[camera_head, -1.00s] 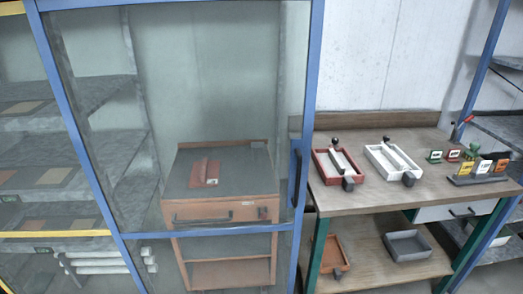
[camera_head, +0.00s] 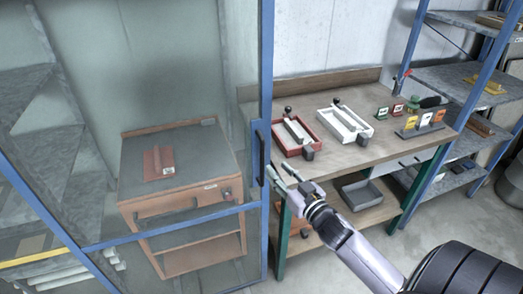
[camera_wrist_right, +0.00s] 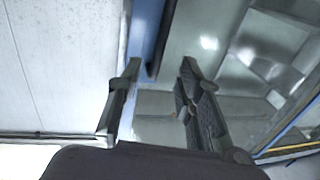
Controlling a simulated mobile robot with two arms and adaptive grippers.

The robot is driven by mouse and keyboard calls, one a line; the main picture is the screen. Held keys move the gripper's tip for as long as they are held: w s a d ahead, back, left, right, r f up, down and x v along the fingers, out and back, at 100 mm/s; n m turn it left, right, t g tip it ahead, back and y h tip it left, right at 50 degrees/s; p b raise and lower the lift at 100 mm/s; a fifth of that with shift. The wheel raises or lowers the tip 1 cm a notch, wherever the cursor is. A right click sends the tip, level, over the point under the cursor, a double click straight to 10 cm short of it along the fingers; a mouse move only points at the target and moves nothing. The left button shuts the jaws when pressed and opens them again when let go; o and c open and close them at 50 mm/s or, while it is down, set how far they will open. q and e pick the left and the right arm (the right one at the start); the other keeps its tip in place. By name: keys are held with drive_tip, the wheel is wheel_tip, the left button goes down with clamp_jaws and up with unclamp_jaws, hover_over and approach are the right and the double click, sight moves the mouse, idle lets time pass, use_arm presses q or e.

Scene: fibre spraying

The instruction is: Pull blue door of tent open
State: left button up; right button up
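The blue-framed glass door (camera_head: 266,60) of the tent stands at the left and middle of the head view and looks shut. Its dark upright handle (camera_head: 261,158) is on the right side of the frame. My right gripper (camera_head: 281,172) is open and empty, just right of the handle. In the right wrist view, my right gripper's two fingers (camera_wrist_right: 160,66) are apart. The dark handle (camera_wrist_right: 160,42) and the blue frame (camera_wrist_right: 143,40) show ahead in the gap between the fingertips; touching cannot be told. My left gripper is in neither view.
Behind the glass stands a cabinet (camera_head: 135,205) with a red item (camera_head: 158,163) on top. Right of the door, a wooden table (camera_head: 360,160) carries a red tray (camera_head: 290,150), a white tray (camera_head: 350,136) and stamps (camera_head: 420,130). Blue-posted shelves (camera_head: 450,75) stand further right.

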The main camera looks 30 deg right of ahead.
drive_tip(key=w+p, duration=0.1)
drive_tip(key=w, duration=0.8)
drive_tip(key=shift+w+d+p, duration=0.2)
drive_tip(key=shift+w+p, duration=0.2)
drive_tip(key=shift+c, duration=0.3)
clamp_jaws()
